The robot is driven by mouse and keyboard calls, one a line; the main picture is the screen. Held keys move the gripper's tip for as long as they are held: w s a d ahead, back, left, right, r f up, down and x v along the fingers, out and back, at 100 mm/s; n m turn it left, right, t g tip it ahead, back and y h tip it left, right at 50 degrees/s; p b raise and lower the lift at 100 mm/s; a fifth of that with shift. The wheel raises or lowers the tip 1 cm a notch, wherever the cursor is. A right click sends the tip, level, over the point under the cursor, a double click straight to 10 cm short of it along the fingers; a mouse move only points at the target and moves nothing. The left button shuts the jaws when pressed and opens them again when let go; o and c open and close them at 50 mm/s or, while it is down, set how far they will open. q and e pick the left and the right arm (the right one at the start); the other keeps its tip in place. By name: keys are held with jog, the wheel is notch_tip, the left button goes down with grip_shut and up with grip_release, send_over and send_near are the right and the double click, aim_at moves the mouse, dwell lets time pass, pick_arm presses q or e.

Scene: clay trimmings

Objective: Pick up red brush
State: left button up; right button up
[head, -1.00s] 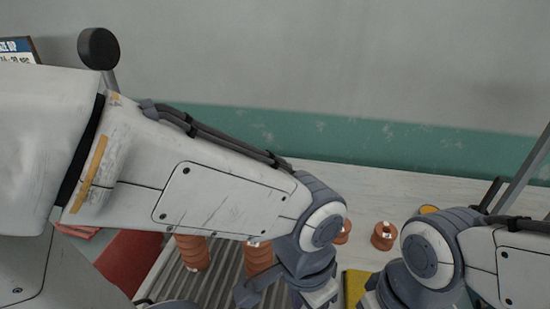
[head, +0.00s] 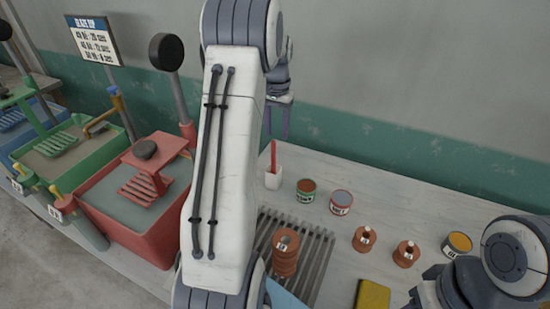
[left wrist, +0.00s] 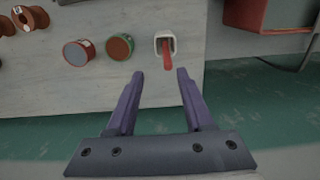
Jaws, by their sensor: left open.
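The red brush (head: 273,154) stands upright in a small white cup (head: 273,180) at the back of the table, with only its red handle showing. In the left wrist view the brush (left wrist: 168,60) leans out of the white cup (left wrist: 159,41), just beyond my fingertips and slightly right of the middle between them. My left gripper (head: 275,122) is open and empty, above and behind the cup; its purple fingers also show in the left wrist view (left wrist: 160,75). My right arm is at the lower right of the head view, but its fingers do not show.
Green-banded (head: 306,190) and red-banded (head: 341,202) tins stand right of the cup. Brown spools (head: 366,238), a yellow block (head: 372,296) and a slatted rack (head: 318,250) lie nearer. A red basin (head: 120,235) is left of my arm.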

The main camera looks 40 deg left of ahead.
aim_at(273, 141)
pick_arm(q)
jog(key=f, duration=0.2)
jog(key=a+f+p, duration=0.1)
jog(key=f, duration=0.2)
jog(key=shift+s+a, duration=0.1)
jog(key=shift+s, duration=0.05)
notch_tip(273, 141, down, 5)
jog(key=p, duration=0.3)
jog(key=shift+f, duration=0.25)
grip_shut()
